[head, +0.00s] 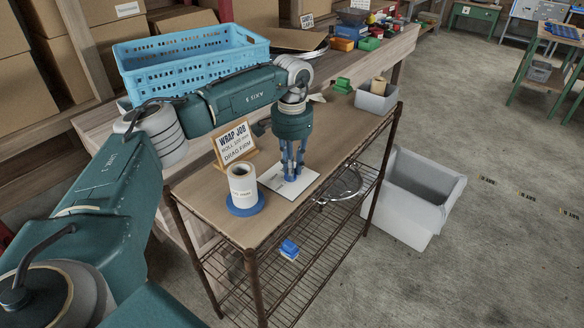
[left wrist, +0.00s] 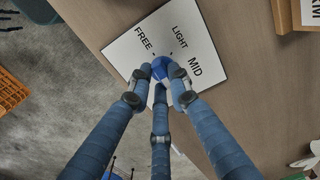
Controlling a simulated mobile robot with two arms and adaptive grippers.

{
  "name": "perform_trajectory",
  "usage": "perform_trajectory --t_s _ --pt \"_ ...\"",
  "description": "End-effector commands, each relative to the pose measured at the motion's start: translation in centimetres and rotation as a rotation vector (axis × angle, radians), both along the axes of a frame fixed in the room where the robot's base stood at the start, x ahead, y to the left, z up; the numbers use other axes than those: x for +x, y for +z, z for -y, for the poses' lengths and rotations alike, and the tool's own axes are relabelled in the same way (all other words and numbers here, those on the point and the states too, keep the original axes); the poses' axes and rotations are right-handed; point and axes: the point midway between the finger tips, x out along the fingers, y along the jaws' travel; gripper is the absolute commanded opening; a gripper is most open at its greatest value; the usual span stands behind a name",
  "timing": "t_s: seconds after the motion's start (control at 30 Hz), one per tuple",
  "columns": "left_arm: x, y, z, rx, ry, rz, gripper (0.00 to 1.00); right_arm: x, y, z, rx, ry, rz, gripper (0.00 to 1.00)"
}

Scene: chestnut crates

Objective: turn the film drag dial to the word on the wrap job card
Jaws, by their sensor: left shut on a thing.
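The film drag dial (left wrist: 160,70) is a blue knob on a white plate (left wrist: 125,52) printed FREE, LIGHT and MID; fingers hide the rest, and I cannot tell where its pointer stands. The plate also shows in the head view (head: 271,181). My left gripper (head: 291,176) points straight down, its three blue fingers shut around the dial; its fingertips also show in the left wrist view (left wrist: 161,76). The wrap job card (head: 236,143) leans on a wooden stand behind the plate; its bottom line begins with DRAG and seems to end in FREE. My right gripper is out of view.
A film roll (head: 242,182) stands on a blue disc (head: 246,208) just left of the plate. A grey bin (head: 377,101) and a green item (head: 342,85) sit at the far end. A blue crate (head: 190,63) is behind. A grey tub (head: 418,197) stands on the floor.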

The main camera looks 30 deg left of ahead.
Motion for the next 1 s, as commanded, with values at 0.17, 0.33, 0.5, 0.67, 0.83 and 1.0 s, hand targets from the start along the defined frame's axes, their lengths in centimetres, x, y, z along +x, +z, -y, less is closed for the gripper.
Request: perform_trajectory --t_s 0.17,0.33,0.5,0.67,0.83,1.0 --pt "0.2 0.2 0.0 0.000 -0.003 0.006 0.00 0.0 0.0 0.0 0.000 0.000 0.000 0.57" --pt "0.2 0.2 0.0 0.000 -0.003 0.006 0.20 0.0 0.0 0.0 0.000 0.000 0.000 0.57" --pt "0.1 0.2 -0.1 0.001 -0.002 0.004 0.38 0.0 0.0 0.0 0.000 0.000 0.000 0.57" --pt "0.1 0.1 0.0 0.001 -0.001 0.002 0.38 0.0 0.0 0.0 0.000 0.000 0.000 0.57" --pt "0.1 0.9 0.0 0.000 -0.001 0.003 0.38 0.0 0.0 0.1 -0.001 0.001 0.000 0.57" --pt "0.2 3.9 0.0 -0.001 -0.001 0.007 0.38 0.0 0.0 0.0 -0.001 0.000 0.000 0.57"
